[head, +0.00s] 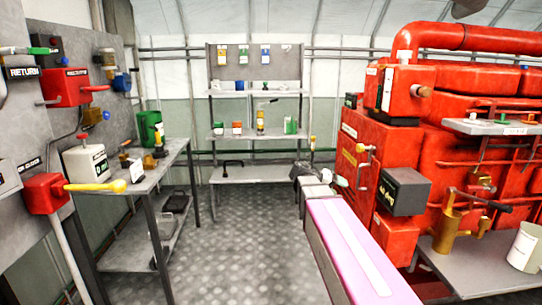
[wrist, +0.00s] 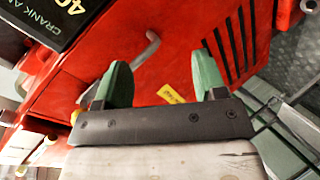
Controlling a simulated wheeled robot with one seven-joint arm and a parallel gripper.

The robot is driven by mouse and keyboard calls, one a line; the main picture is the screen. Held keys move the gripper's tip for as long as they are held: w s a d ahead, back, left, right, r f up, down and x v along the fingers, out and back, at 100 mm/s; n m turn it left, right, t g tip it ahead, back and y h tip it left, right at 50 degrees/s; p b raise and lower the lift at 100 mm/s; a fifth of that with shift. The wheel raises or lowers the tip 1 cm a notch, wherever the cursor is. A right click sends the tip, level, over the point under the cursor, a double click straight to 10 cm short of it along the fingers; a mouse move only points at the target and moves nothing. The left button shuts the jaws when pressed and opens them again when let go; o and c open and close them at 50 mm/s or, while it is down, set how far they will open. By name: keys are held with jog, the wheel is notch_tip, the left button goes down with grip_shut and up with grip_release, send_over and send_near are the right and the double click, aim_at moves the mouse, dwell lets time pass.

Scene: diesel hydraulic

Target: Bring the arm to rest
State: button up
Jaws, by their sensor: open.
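My arm, with a pink link, reaches forward from the lower right of the head view, to the left of the red engine (head: 470,105). My gripper (head: 302,170) is at its far end, small and partly hidden by the arm's own links. In the wrist view my gripper (wrist: 161,70) has its two green fingers wide apart with nothing between them. Beyond the fingers is a red engine panel (wrist: 175,55) with a grey handle (wrist: 146,48), a yellow label and dark slots. I cannot tell how far the fingers are from it.
A dark box (head: 404,191) and a yellow-knobbed lever (head: 363,160) stick out beside my arm. A grey workbench (head: 140,185) stands left, a shelf rack (head: 256,138) at the back. The patterned floor (head: 255,240) between is clear. A black sign (wrist: 55,20) shows in the wrist view.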

jog(key=s+a+f+n+y, duration=0.1)
jog(key=s+a+f+y, duration=0.2)
jog(key=f, duration=0.5)
jog(key=s+a+f+n+g+y, duration=0.1)
jog(key=s+a+f+y, duration=0.2)
jog(key=s+f+y, duration=0.2)
jog(key=s+a+f+n+y, duration=0.1)
jog(key=s+a+f+y, duration=0.3)
jog(key=s+f, duration=0.3)
notch_tip(320, 180, down, 6)
jog(key=shift+s+r+n+y, duration=0.25)
jog(key=shift+n+y, duration=0.05)
jog(key=shift+y, duration=0.2)
jog(key=shift+a, duration=0.1)
